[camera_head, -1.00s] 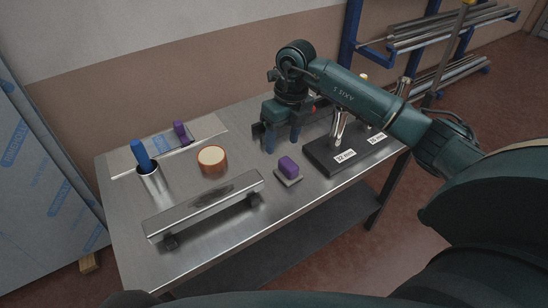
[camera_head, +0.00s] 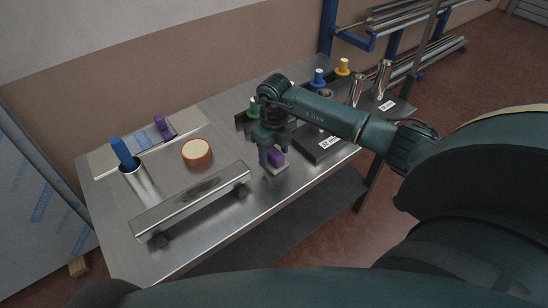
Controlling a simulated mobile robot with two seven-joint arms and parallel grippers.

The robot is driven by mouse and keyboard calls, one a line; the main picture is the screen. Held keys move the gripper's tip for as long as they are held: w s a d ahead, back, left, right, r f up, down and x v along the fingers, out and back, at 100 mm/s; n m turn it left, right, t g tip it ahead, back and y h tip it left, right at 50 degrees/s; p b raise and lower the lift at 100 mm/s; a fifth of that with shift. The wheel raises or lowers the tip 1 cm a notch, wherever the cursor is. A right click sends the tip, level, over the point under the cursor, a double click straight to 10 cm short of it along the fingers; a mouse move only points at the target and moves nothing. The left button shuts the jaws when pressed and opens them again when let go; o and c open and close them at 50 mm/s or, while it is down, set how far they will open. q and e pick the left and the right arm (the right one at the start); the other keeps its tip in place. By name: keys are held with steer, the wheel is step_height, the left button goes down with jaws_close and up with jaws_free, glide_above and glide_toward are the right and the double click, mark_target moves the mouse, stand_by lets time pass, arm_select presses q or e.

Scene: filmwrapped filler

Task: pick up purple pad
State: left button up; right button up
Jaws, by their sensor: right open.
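My right gripper (camera_head: 270,157) is open and points down at the pad. I cannot tell whether the fingers touch the pad. My left gripper is not in view.
A metal bar (camera_head: 192,203) lies on dark feet at the front. A cup (camera_head: 138,184) with a blue-handled tool and an orange-rimmed disc (camera_head: 197,153) stand left. A dark block (camera_head: 325,148) with metal cylinders is at right. Green, blue and yellow-topped items stand behind.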

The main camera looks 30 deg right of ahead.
steer(key=shift+f, duration=0.55)
steer(key=c, duration=1.1)
